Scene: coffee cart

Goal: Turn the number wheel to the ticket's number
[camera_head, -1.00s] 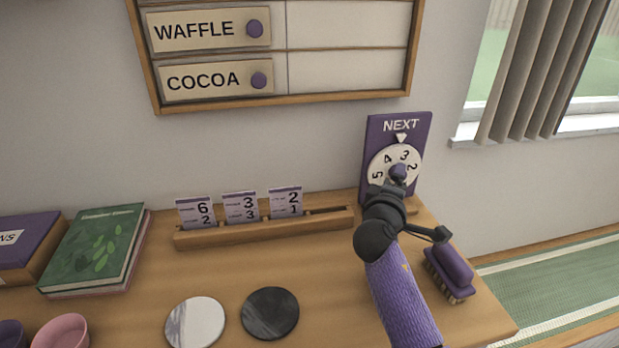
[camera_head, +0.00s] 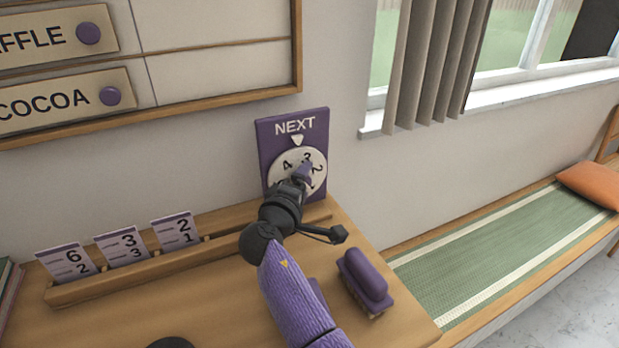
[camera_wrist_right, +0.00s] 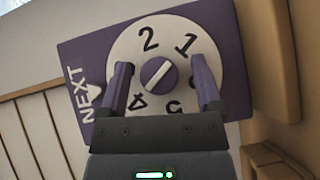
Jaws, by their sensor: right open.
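The number wheel (camera_head: 282,178) is a white disc on a purple NEXT board (camera_head: 265,150), with a white pointer (camera_head: 297,140) above it. The 3 sits near the pointer, slightly to its right, with 4 to the left and 2 to the right. My right gripper (camera_head: 301,177) is at the wheel's centre. In the right wrist view its open fingers (camera_wrist_right: 161,85) stand on either side of the purple knob (camera_wrist_right: 157,74), with visible gaps; the left finger hides the 3. Tickets marked 6/2 (camera_head: 68,262), 3/3 (camera_head: 123,246) and 2/1 (camera_head: 175,230) stand in a wooden rail (camera_head: 150,270). My left gripper is out of view.
A purple brush (camera_head: 364,280) lies on the counter right of my right arm. A menu board (camera_head: 215,95) hangs at upper left. A green-covered bench (camera_head: 490,250) with an orange cushion (camera_head: 590,182) runs along the right.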

